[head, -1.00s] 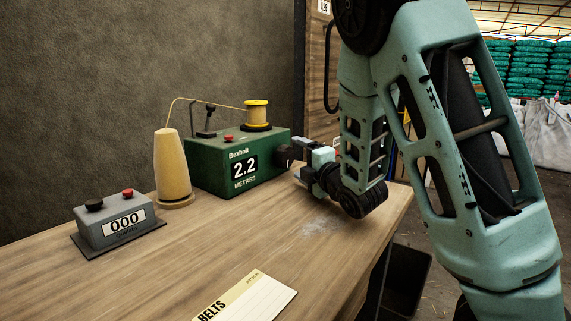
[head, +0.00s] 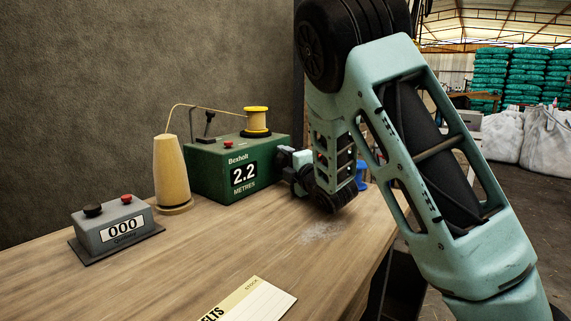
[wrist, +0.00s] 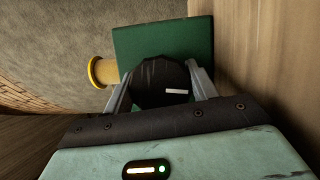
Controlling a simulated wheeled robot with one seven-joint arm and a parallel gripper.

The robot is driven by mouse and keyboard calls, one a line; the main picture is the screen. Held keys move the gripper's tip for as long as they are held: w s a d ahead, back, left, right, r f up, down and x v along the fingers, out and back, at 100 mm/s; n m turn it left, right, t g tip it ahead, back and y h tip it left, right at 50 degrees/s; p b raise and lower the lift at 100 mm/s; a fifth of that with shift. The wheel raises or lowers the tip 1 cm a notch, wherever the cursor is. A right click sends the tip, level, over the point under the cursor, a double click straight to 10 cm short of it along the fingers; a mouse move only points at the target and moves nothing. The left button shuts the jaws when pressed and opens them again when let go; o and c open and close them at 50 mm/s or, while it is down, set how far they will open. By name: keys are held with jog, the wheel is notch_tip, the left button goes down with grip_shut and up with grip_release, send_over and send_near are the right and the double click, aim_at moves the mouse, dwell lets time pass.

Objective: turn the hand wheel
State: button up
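The hand wheel (wrist: 160,80) is black and round with a white mark, and sits on the side of the green machine (head: 210,170). In the wrist view my gripper's two fingers (wrist: 160,87) lie on opposite sides of the wheel, their tips against its rim with no clear gap. In the head view my gripper (head: 288,160) is at the machine's right side and hides most of the wheel. The machine's display (head: 243,172) reads 2.2 metres. A yellow spool (head: 257,120) stands on top, and also shows in the wrist view (wrist: 102,72).
A tan thread cone (head: 173,172) stands left of the machine, its thread running to the spool. A grey counter (head: 115,225) reading 000 sits further left on the wooden bench (head: 200,260). A card (head: 250,300) lies at the front. Bench space in front of the machine is clear.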

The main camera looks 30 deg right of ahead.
jog(key=shift+c, duration=1.3)
jog(key=m+g+p, duration=0.1)
jog(key=m+p, duration=0.1)
jog(key=m, duration=0.1)
jog(key=shift+r, duration=0.1)
jog(key=m+g+p, duration=0.1)
jog(key=m+p, duration=0.1)
jog(key=m, duration=0.1)
jog(key=shift+g+y, duration=0.3)
jog(key=shift+g, duration=0.1)
jog(key=m+g+y+p, duration=0.1)
jog(key=m+p, duration=0.2)
jog(key=shift+m+y+p, duration=0.3)
jog(key=shift+p, duration=0.1)
jog(key=shift+f+m+g+y+p, duration=0.2)
jog(key=shift+m+g+y+p, duration=0.2)
jog(key=shift+m+p, duration=0.55)
jog(key=shift+a+f, duration=0.1)
